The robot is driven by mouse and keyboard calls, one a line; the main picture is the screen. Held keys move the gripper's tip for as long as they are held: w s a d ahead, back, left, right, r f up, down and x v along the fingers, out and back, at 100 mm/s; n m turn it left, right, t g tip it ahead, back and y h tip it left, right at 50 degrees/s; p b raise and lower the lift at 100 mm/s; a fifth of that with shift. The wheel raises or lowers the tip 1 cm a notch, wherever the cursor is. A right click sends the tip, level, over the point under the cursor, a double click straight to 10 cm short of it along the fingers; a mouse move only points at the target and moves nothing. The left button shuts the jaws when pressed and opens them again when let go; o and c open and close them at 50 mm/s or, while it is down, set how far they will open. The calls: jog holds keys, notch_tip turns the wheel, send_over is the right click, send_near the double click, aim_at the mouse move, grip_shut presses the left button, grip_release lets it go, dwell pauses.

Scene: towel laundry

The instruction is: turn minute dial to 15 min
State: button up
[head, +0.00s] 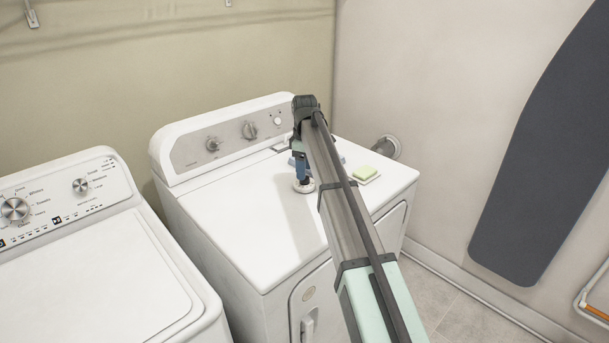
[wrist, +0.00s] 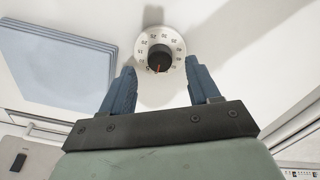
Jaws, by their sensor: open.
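The minute dial (wrist: 160,58) is a round white disc with numbers around its rim and a black knob in the middle. In the head view the dial (head: 303,187) sits on the white machine's top. My gripper (head: 301,172) is above it, pointing down. In the wrist view my gripper (wrist: 160,75) has its blue fingers apart, one on each side of the knob's lower part. I cannot tell whether they touch the dial.
The white dryer (head: 235,215) has a rear control panel (head: 215,140) with knobs. A blue-grey flat stack (wrist: 62,62) lies beside the dial. A washer (head: 90,260) stands left. The dryer top's front left is clear.

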jog(key=shift+f, duration=1.55)
jog(key=c, duration=1.1)
